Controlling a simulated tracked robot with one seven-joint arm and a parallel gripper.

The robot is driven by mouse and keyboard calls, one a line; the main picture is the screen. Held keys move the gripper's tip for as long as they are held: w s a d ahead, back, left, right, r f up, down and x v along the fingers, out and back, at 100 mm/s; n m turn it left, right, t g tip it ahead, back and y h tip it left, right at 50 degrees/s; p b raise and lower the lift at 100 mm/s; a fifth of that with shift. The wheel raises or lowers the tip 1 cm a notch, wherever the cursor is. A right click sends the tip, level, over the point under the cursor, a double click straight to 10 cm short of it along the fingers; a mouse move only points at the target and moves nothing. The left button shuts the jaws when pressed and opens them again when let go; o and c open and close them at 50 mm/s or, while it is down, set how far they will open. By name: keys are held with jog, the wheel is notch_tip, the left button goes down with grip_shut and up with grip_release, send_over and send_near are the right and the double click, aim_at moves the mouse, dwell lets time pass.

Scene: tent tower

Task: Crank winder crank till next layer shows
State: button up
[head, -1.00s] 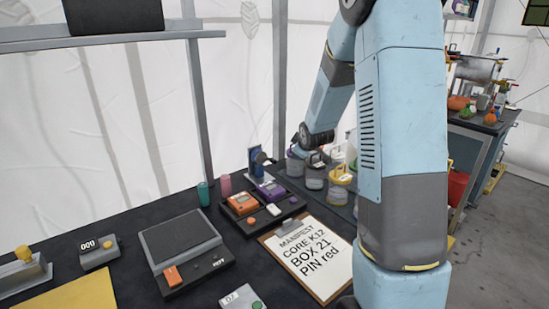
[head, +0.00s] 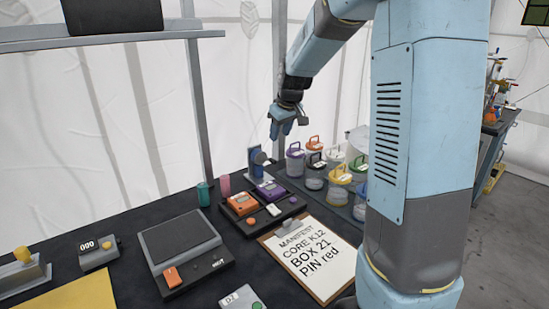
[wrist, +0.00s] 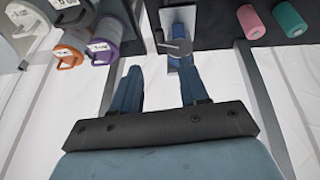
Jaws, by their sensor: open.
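The winder (head: 256,160) is a small blue upright device on a pale plate at the back of the black table. In the wrist view the winder (wrist: 182,28) shows near the top, with a grey crank (wrist: 165,46) at its side. My gripper (head: 282,130) hangs above and slightly right of the winder, apart from it. In the wrist view my gripper (wrist: 160,72) has its blue fingers spread with nothing between them; the right finger lies in line with the winder. The layer on the winder is too small to tell.
Lidded jars (head: 340,177) stand in a tray right of the winder. Pink (head: 224,184) and teal (head: 204,193) rolls stand left. Orange and purple devices (head: 258,202), a clipboard (head: 312,262) and a scale (head: 180,238) lie in front. Air around the gripper is clear.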

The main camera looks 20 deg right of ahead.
aim_at(274, 160)
jog(key=x, duration=1.2)
jog(key=shift+w+f, duration=0.1)
jog(key=shift+f, duration=0.3)
jog(key=shift+c, duration=0.4)
grip_shut()
